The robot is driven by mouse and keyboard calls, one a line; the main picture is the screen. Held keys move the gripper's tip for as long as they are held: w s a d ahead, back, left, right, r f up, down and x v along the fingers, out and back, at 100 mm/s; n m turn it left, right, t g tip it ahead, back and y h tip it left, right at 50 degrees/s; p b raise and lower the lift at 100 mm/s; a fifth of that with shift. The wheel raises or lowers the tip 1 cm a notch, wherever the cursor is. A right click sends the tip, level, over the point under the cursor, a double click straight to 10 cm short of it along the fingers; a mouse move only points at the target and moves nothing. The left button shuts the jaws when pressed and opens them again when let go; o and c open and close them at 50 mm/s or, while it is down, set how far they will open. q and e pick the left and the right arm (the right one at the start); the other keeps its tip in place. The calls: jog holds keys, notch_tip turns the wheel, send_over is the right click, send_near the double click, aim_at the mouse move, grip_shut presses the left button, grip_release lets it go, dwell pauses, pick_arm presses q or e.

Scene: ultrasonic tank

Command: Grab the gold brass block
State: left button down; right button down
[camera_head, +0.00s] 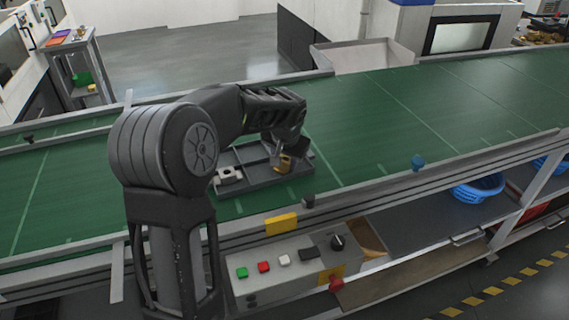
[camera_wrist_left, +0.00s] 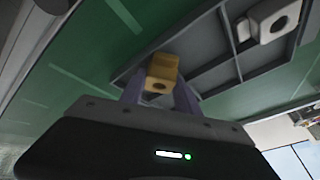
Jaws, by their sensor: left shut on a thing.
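The gold brass block (camera_head: 283,164) is at the right part of a grey divided tray (camera_head: 262,184) on the green conveyor. It has a round hole, seen in the left wrist view (camera_wrist_left: 161,71). My left gripper (camera_head: 287,157) is shut on the block, with a finger on each side of it (camera_wrist_left: 160,90). I cannot tell whether the block touches the tray floor. A silver-grey block (camera_head: 229,175) with a hole lies in the tray's left compartment and also shows in the left wrist view (camera_wrist_left: 272,18). My right gripper is not in view.
The green conveyor belt (camera_head: 400,110) is clear to the right of the tray. A control box (camera_head: 285,262) with coloured buttons is below the conveyor's front rail. Blue baskets (camera_head: 478,188) stand on the lower shelf at the right.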

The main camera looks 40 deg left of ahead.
aim_at(285, 160)
pick_arm(q)
jog(key=shift+r, duration=0.15)
dwell(0.5)
notch_tip(285, 160, up, 10)
jog(key=b, duration=0.1)
dwell(0.4)
dwell(0.4)
